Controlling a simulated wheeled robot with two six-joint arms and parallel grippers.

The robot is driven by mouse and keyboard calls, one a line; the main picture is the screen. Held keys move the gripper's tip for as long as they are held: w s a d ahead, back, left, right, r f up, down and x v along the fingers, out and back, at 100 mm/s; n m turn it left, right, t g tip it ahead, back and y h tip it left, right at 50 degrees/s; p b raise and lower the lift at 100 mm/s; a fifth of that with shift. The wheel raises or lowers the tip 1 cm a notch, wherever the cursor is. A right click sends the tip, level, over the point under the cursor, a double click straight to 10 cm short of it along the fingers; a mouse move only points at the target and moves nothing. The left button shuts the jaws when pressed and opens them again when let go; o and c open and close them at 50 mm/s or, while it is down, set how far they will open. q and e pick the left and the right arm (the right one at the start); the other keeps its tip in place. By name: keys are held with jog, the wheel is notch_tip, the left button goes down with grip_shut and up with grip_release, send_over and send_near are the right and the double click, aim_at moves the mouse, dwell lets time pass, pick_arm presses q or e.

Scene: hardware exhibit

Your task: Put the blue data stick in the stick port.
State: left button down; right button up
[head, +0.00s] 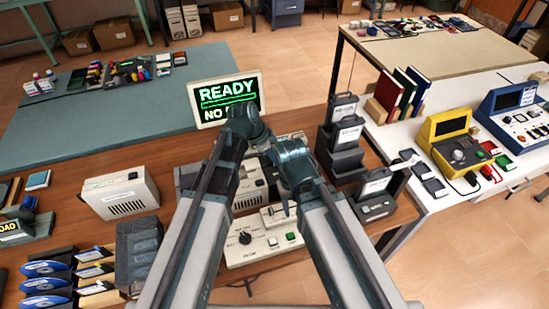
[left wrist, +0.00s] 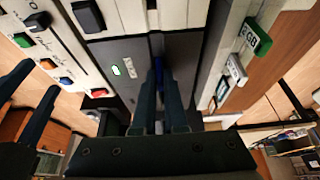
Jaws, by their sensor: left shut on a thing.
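The blue data stick (left wrist: 161,66) shows only as a small blue patch at the tips of my left gripper (left wrist: 166,82), which is shut on it. The tips are at a dark grey panel (left wrist: 128,52) with a lit green mark. The stick port itself is hidden behind the fingers; I cannot tell whether the stick is inside it. In the head view my left gripper's tips are hidden behind its arm, among the beige devices. My right gripper (left wrist: 28,100) shows at the left of the left wrist view, its two dark fingers apart and empty.
A screen (head: 226,99) reads READY. A beige console (head: 262,245) with a knob and green button stands in front. A beige box (head: 120,192) is at left, dark upright holders (head: 340,150) at right. A green-ended piece (left wrist: 257,38) sits beside the panel.

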pick_arm(q)
jog(key=c, duration=0.9)
grip_release()
notch_tip(320, 180, up, 8)
jog(key=p, duration=0.8)
jog(key=shift+r, duration=0.1)
pick_arm(e)
notch_tip(320, 180, up, 8)
pick_arm(q)
jog(key=s+a+n+y, duration=0.2)
jog(key=s+n, duration=0.1)
jog(key=s, duration=0.2)
jog(key=s+a+f+n+g+y, duration=0.1)
jog(key=s+a+n+y, duration=0.1)
jog(key=s+n, duration=0.2)
jog(key=s+a+f+n+y, duration=0.1)
jog(key=s+a+n, duration=0.1)
jog(key=s, duration=0.5)
jog(key=shift+s+n+g+y, duration=0.3)
jog(key=shift+n+g+y, duration=0.1)
jog(key=shift+n, duration=0.4)
pick_arm(e)
jog(key=shift+f, duration=0.1)
